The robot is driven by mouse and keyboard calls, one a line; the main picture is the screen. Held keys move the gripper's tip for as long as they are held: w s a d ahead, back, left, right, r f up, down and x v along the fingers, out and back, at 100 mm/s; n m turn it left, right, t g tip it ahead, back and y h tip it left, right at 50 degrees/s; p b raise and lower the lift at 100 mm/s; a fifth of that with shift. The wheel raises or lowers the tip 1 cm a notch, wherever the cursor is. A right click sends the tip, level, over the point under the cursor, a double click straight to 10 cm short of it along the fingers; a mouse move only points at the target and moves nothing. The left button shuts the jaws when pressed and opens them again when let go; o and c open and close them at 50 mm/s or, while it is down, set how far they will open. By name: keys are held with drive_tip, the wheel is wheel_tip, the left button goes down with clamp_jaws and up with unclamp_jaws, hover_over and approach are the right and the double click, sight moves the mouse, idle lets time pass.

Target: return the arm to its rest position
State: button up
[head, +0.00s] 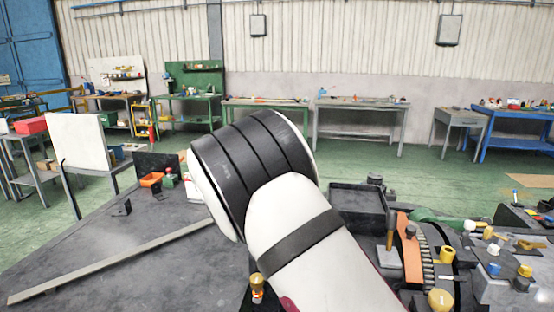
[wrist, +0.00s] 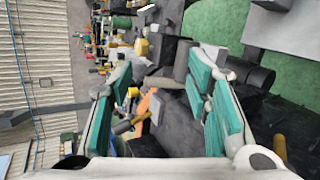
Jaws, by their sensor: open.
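My gripper (wrist: 163,88) shows in the wrist view, with its two teal-padded fingers wide apart and nothing held between them. Beyond and between the fingers lie a dark work surface and an orange part (wrist: 147,112). In the head view my white and black arm fills the middle and rises over the dark table (head: 95,245). My gripper does not show in the head view. The wrist view is turned on its side, with the wall at the left.
A dark tray (head: 358,208), an orange bracket (head: 409,250) and a dark toothed part (head: 428,258) crowd the table right of my arm. A long grey bar (head: 110,262) lies at left, with mostly bare table around it. Workbenches (head: 360,104) line the far wall.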

drive_tip(key=s+d+r+n+t+y, duration=0.1)
drive_tip(key=s+d+r+t+y, duration=0.2)
drive_tip(key=s+d+r+y, duration=0.6)
drive_tip(key=s+d+r+t+y, duration=0.2)
drive_tip(key=s+t, duration=0.4)
drive_tip(key=s, duration=0.9)
drive_tip(key=shift+d+r+n, duration=0.3)
drive_tip(key=shift+r+n, duration=0.1)
drive_tip(key=shift+c, duration=0.6)
